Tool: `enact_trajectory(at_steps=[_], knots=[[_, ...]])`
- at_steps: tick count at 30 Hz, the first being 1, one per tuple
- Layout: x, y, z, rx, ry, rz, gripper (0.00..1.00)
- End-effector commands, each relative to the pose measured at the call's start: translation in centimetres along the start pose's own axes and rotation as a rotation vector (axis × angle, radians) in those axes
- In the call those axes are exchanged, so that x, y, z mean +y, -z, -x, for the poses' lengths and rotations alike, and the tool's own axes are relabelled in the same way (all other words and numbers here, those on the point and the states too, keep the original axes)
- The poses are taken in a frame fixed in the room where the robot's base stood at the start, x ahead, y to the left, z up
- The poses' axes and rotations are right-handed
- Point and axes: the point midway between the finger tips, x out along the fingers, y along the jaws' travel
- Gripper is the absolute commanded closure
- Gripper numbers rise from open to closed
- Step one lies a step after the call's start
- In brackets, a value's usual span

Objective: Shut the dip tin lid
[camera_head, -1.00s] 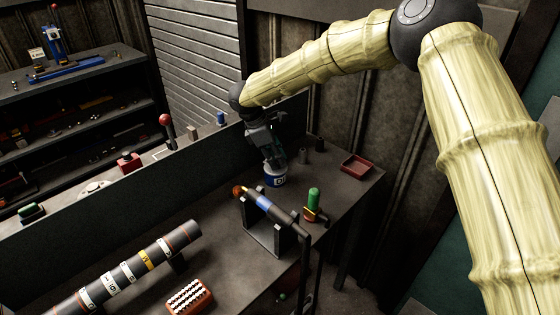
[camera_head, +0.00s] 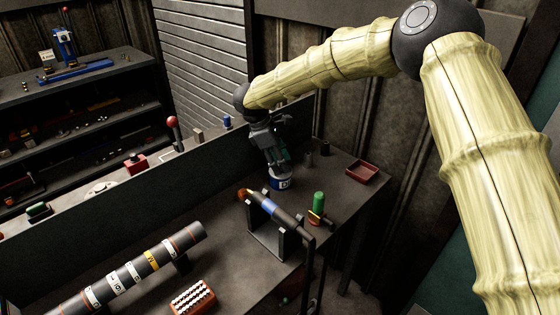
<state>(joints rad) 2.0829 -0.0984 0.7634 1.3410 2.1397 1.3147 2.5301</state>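A stand with a torch-like tool (camera_head: 268,207) is just in front of the tin. A banded shaft (camera_head: 130,272) and a red block with white rows (camera_head: 192,297) lie front left.

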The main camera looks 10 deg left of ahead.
Motion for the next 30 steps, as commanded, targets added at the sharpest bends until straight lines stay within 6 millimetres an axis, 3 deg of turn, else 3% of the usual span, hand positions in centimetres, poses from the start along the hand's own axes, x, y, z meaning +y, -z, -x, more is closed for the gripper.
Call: enact_trajectory(at_steps=[8, 21, 30], knots=[[0.0, 0.1, 1.0, -0.001, 0.001, 0.0, 0.56], [0.1, 0.0, 8.6, 0.0, -0.001, 0.0, 0.56], [0.0, 0.1, 11.6, 0.001, 0.0, 0.001, 0.56]])
